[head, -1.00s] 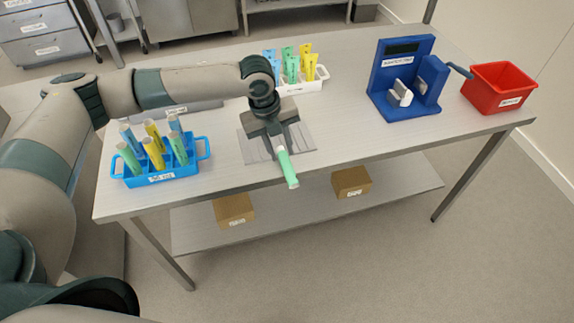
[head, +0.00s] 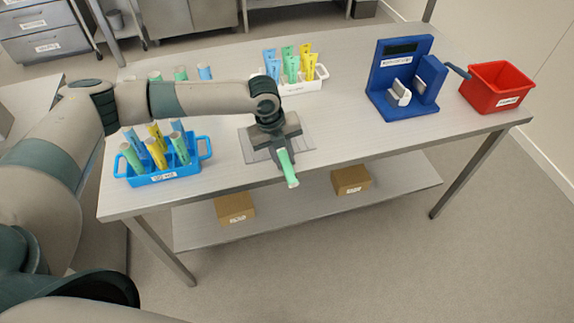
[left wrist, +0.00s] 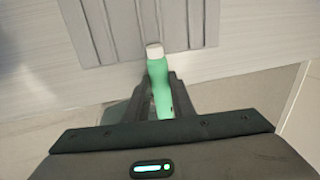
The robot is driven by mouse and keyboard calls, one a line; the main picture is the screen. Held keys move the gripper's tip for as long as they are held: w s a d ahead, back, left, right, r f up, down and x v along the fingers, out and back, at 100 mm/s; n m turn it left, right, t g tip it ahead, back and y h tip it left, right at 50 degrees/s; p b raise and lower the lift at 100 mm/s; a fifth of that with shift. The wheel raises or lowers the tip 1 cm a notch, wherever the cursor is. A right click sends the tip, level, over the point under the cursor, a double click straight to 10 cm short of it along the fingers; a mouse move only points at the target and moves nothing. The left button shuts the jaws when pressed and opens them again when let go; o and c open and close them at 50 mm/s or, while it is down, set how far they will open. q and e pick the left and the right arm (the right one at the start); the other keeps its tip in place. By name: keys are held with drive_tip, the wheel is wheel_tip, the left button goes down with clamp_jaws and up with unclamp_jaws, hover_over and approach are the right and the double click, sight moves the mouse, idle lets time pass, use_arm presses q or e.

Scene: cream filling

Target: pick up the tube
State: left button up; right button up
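My left gripper (head: 283,151) is shut on a green tube (head: 289,171) above the front part of the table. The tube points out past the table's front edge, tilted downward. In the left wrist view the green tube (left wrist: 160,88) sits between the two dark fingers, with its pale end (left wrist: 154,51) toward the grey ribbed plate. The gripper hides part of the tube. My right gripper is not in view.
A blue rack (head: 163,178) with several tubes stands at the left. A white rack (head: 300,87) with several tubes is behind the gripper. A grey ribbed plate (head: 303,138) lies under it. A blue press-like device (head: 385,75) and a red bin (head: 497,90) stand at the right.

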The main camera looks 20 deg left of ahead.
sight(287, 159)
use_arm(q)
drive_tip(key=shift+r, duration=0.15)
drive_tip(key=shift+c, duration=0.2)
drive_tip(key=shift+r+b, duration=0.45)
drive_tip(key=shift+r, duration=0.15)
wheel_tip(287, 159, up, 2)
drive_tip(key=shift+r+b, duration=0.25)
drive_tip(key=shift+b, duration=0.35)
drive_tip(key=s+d+r+b, duration=0.3)
drive_tip(key=s+d+r, duration=0.4)
drive_tip(key=s, duration=0.2)
drive_tip(key=shift+d, duration=0.15)
drive_tip(key=shift+s+f, duration=0.1)
